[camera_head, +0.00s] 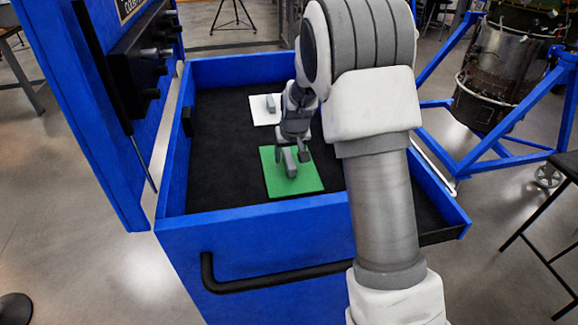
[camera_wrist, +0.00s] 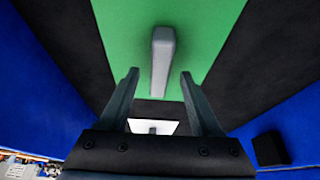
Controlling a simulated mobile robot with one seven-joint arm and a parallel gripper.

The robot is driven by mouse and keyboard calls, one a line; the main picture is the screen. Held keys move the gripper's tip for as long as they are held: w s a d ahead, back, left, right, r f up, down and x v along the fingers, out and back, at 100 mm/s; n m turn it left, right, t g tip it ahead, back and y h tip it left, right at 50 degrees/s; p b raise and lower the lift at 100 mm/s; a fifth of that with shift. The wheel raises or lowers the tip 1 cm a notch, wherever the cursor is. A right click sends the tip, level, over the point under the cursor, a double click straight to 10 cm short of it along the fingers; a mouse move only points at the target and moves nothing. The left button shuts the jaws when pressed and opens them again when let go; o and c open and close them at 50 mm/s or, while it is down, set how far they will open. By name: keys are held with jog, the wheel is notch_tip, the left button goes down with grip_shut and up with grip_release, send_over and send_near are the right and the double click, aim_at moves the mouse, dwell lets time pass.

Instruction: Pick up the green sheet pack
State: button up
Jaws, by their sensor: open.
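The green sheet pack (camera_head: 310,178) lies flat on the dark floor of the open blue drawer in the head view. A grey upright block (camera_wrist: 162,60) stands on the middle of the green sheet (camera_wrist: 112,30) in the wrist view. My gripper (camera_head: 297,157) hangs over the pack, pointing down. In the wrist view my gripper (camera_wrist: 159,74) is open and empty, with one finger to each side of the grey block in the picture. I cannot tell whether the fingertips are level with the block or above it. My gripper partly hides the pack's far edge.
A white sheet (camera_head: 260,117) with a grey block lies deeper in the drawer, behind my gripper. The blue drawer walls (camera_head: 240,217) rise around the dark floor. A black handle (camera_head: 275,280) is on the drawer front. A blue cabinet panel (camera_head: 75,100) stands at the left.

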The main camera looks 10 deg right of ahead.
jog(key=shift+x, duration=0.9)
jog(key=shift+f, duration=0.1)
grip_shut()
dwell(0.9)
